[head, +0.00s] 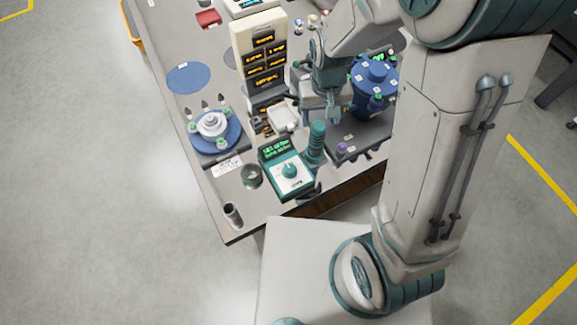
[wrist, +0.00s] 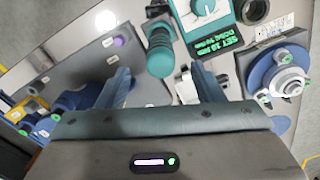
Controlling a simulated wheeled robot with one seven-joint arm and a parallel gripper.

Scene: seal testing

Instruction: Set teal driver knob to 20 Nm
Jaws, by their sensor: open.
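The teal driver unit (head: 283,168) stands near the table's front edge, with a green-lit display and a white dial plate. Its round teal knob (head: 289,171) is on that plate. In the wrist view the knob (wrist: 203,6) is at the top edge, partly cut off. The display (wrist: 214,42) seems to read SET 10 Nm; its second line is unclear. A teal ribbed handle (head: 317,138) stands upright beside the unit. My gripper (head: 322,112) is open and empty, behind and above the handle and apart from the knob. In the wrist view its fingers (wrist: 160,82) are spread.
A blue flanged vessel (head: 374,82) stands right of my gripper. A white tray (head: 284,117) and a beige panel with orange displays (head: 259,52) stand behind the unit. A blue round fixture (head: 215,131) is left. A dark ring (head: 251,175) and metal cylinder (head: 233,213) stand front left.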

